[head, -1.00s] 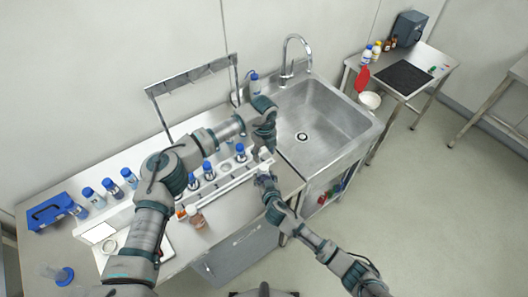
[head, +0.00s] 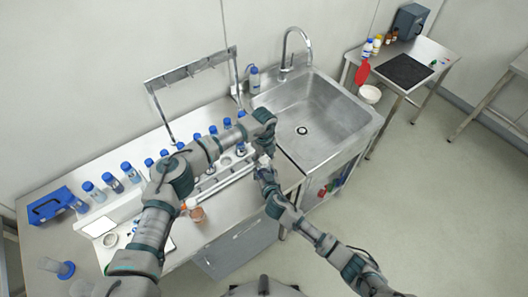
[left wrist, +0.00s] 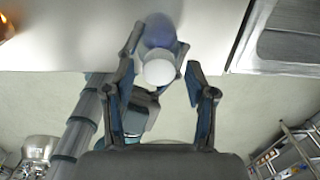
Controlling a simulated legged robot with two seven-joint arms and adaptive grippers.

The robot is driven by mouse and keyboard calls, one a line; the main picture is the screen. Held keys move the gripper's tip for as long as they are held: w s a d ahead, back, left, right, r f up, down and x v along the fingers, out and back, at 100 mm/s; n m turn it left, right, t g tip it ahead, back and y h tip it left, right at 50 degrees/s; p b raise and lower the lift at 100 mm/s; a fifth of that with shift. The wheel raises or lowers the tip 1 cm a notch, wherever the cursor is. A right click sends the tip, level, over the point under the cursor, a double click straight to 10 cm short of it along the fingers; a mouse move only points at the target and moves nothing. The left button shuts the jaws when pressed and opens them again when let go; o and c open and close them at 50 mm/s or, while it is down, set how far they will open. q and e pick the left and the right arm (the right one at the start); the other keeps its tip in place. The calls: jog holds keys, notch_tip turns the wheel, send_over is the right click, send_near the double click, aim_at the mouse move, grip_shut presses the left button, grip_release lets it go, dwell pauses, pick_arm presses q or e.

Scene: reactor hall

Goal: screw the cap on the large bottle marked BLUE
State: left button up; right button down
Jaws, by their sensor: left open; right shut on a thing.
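My left gripper (head: 266,142) is open at the front right of the bench, just left of the sink. My right gripper (head: 264,170) is close below it and shut on a small pale thing (head: 262,160), mostly hidden by the fingers. In the left wrist view, a white round piece (left wrist: 158,72) lies between the open left fingers, with a blue see-through body (left wrist: 160,32) behind it. I cannot tell whether the white piece is a cap or a bottle top. No BLUE marking is readable.
Several blue-capped bottles (head: 131,172) line the bench back. A blue box (head: 50,205) stands far left, a brown jar (head: 198,214) near the front edge. A metal rack (head: 190,70) rises behind. The sink (head: 325,115) is empty. A side table (head: 425,65) stands right.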

pick_arm(q)
jog(key=shift+f, duration=0.3)
